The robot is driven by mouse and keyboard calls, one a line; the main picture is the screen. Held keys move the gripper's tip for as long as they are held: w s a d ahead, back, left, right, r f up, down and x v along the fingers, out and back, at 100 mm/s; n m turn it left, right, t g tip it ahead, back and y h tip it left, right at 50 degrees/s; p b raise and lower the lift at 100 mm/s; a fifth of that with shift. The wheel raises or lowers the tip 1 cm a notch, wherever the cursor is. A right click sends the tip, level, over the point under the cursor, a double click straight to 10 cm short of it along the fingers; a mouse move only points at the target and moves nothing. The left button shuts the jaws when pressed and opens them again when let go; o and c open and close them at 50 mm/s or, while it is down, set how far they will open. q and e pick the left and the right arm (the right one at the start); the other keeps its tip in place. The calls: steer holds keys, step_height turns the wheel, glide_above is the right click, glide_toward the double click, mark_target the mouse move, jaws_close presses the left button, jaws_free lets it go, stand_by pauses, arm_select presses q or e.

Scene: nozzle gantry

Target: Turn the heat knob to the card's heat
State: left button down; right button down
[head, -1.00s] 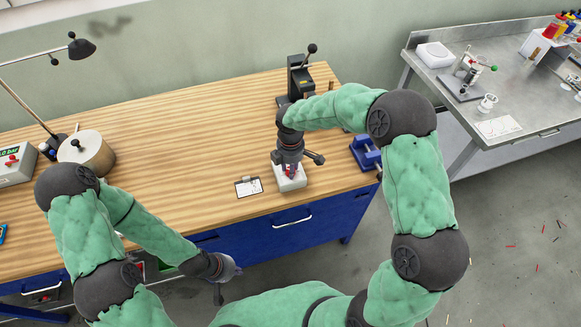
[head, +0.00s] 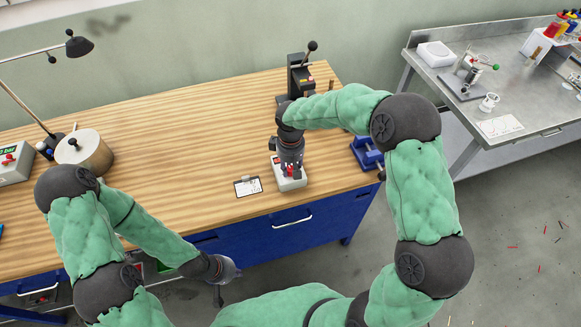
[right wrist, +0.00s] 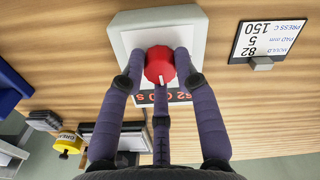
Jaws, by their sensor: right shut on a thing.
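The red heat knob (right wrist: 159,65), with a white pointer mark, sits on the white control box (right wrist: 190,17). The box also shows in the head view (head: 299,184). My right gripper (right wrist: 160,75) has its three fingers shut around the knob. In the head view the right gripper (head: 290,168) points down over the box. A red-digit display (right wrist: 178,97) beside the knob is partly hidden by the fingers. The card (right wrist: 262,42) reads "PRESS C 150" and lies left of the box in the head view (head: 248,187). My left gripper (head: 218,280) hangs before the bench, its fingers unclear.
A black press (head: 300,78) stands behind the box, and a blue vise (head: 366,152) sits to its right. The middle of the wooden bench (head: 190,130) is clear.

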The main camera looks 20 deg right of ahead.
mark_target(290, 169)
steer(key=m+b, duration=0.1)
steer(key=m, duration=0.5)
steer(key=shift+m, duration=0.3)
stand_by(0.4)
steer(key=c, duration=0.9)
jaws_free()
step_height(290, 169, up, 12)
